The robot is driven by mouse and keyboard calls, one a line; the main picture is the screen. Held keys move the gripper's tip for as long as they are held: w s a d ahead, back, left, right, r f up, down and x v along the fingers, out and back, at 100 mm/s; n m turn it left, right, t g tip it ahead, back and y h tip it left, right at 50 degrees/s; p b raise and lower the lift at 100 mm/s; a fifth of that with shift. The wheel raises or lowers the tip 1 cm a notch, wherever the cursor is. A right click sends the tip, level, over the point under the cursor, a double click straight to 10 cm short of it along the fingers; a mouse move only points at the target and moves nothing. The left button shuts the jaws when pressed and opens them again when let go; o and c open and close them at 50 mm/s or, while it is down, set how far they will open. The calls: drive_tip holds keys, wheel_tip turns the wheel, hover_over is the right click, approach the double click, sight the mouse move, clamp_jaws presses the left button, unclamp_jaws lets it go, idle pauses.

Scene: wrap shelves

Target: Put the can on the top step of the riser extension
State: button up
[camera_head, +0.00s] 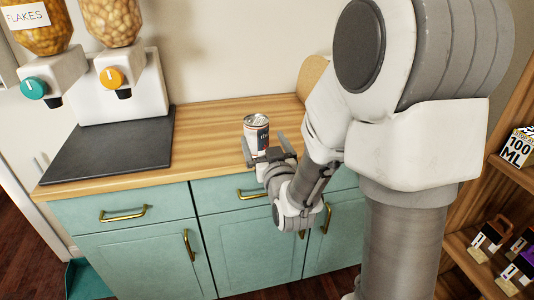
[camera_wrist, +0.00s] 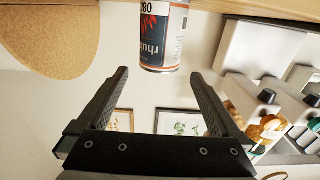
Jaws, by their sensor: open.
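The can (camera_head: 254,138) stands upright on the wooden counter, near its front edge. It has a silver top and a white and dark blue label. My gripper (camera_head: 268,150) is at the front edge of the counter, right by the can, with its fingers pointing towards it. In the wrist view, which is upside down, the can (camera_wrist: 163,36) lies ahead of the fingertips, between their lines. My gripper (camera_wrist: 157,76) is open and empty there. Whether a finger touches the can cannot be told. I see no riser extension in either view.
A dark mat (camera_head: 108,148) and cereal dispensers (camera_head: 125,85) stand at the counter's left. A rounded wooden board (camera_head: 312,76) leans against the back wall, and it also shows in the wrist view (camera_wrist: 55,35). Wooden shelves (camera_head: 490,205) with small boxes are at right. Counter around the can is clear.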

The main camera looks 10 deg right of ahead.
drive_tip(key=shift+s+f+b, duration=0.2)
drive_tip(key=shift+s+b, duration=0.15)
drive_tip(key=shift+b, duration=0.85)
drive_tip(key=s+b, duration=0.2)
drive_tip(key=b, duration=0.4)
drive_tip(key=shift+s+r, duration=0.15)
drive_tip(key=shift+s, duration=0.1)
